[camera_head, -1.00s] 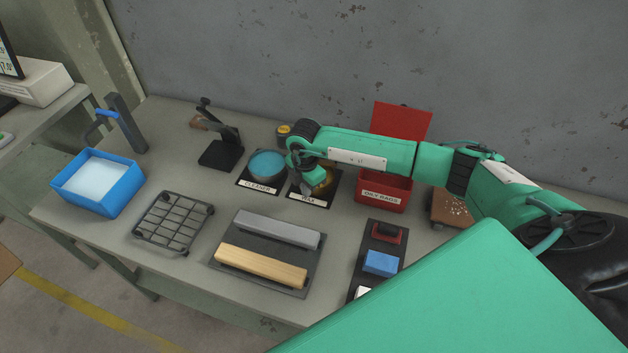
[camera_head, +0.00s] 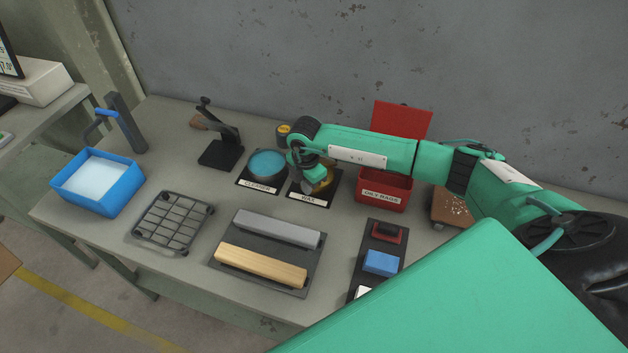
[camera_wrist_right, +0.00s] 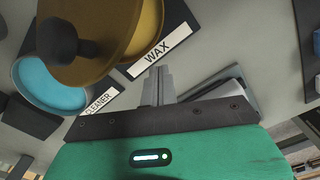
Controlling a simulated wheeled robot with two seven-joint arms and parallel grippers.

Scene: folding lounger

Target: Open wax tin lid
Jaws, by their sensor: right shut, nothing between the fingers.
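The wax tin (camera_head: 328,178) sits on a dark mat with a WAX label (camera_head: 307,197), partly hidden by my right wrist. In the right wrist view its brown-gold lid (camera_wrist_right: 98,64) with a dark round knob (camera_wrist_right: 62,38) looks tilted up, and yellow (camera_wrist_right: 149,25) shows beside it. Whether the lid still touches the tin I cannot tell. My right gripper (camera_wrist_right: 158,78) is shut and empty, its fingertips beside the WAX label and close to the tin. In the head view the right gripper (camera_head: 309,185) is low at the tin's left front. My left gripper is out of view.
The cleaner tin (camera_head: 267,164) stands just left of the wax. The open red rag bin (camera_head: 384,192) stands to the right, behind my forearm. A grey and a wooden bar lie on a tray (camera_head: 226,239) in front. A wire rack (camera_head: 172,222) is front left.

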